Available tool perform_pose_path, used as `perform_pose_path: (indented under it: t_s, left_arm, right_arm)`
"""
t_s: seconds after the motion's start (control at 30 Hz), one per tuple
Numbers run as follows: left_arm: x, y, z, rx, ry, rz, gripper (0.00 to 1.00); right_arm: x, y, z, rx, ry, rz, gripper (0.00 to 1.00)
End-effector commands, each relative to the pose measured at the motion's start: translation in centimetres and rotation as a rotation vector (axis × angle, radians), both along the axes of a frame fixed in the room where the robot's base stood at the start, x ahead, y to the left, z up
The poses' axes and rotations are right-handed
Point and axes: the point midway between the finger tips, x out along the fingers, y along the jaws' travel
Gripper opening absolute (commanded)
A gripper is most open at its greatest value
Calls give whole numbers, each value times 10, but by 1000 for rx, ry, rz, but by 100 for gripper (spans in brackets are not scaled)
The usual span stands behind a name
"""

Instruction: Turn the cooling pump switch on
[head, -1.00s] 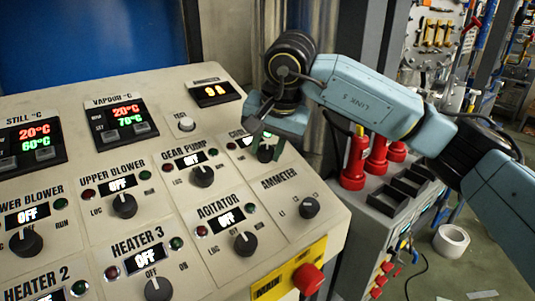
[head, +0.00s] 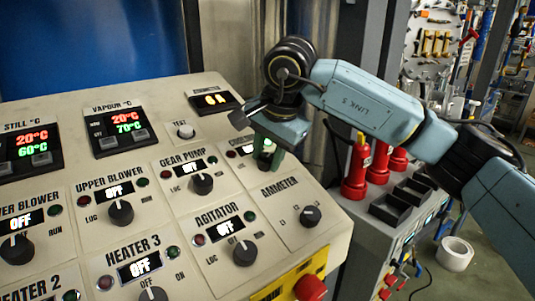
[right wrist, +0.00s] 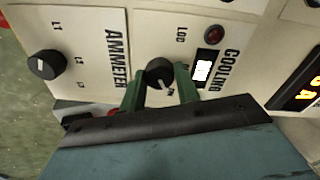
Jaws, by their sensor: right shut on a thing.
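The cooling pump switch is a black knob (right wrist: 159,73) under a label partly reading "COOLING" in the right wrist view. A small lit display (right wrist: 203,70) and a dark red lamp (right wrist: 214,34) sit beside it; the display text is not readable. My right gripper (right wrist: 160,88) has its green fingers on both sides of the knob, shut on it. In the head view my right gripper (head: 268,157) reaches down to the panel's right part and hides most of this switch. My left gripper is not in view.
The ammeter knob (head: 310,216) is just right of the gripper, the gear pump knob (head: 202,184) left, and the agitator knob (head: 243,252) below. A red button (head: 310,288) juts from the panel's front. Red bottles (head: 356,172) stand right of the panel.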

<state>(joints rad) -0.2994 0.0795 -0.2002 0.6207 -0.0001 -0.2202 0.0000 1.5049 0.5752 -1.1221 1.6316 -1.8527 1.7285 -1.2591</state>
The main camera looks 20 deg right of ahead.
Motion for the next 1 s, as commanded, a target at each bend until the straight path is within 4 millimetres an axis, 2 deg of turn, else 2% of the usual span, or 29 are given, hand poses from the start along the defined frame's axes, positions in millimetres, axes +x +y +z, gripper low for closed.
perform_pose_path:
  t_s: [0.13, 0.17, 0.3, 0.67, 0.77, 1.0]
  left_arm:
    - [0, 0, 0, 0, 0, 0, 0]
    - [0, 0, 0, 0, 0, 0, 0]
    - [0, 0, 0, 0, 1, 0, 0]
    - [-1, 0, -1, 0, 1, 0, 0]
    - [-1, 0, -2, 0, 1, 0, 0]
    - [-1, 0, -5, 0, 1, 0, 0]
  right_arm:
    - [1, -1, 2, 1, -3, -3, 9]
    - [1, -1, 2, 1, -3, -3, 35]
    - [0, -1, 1, 0, -3, -2, 53]
    - [-1, -1, 5, 0, -2, 0, 53]
    - [-5, -2, 17, 3, -5, -1, 53]
    - [-22, -6, 67, 1, -7, 0, 53]
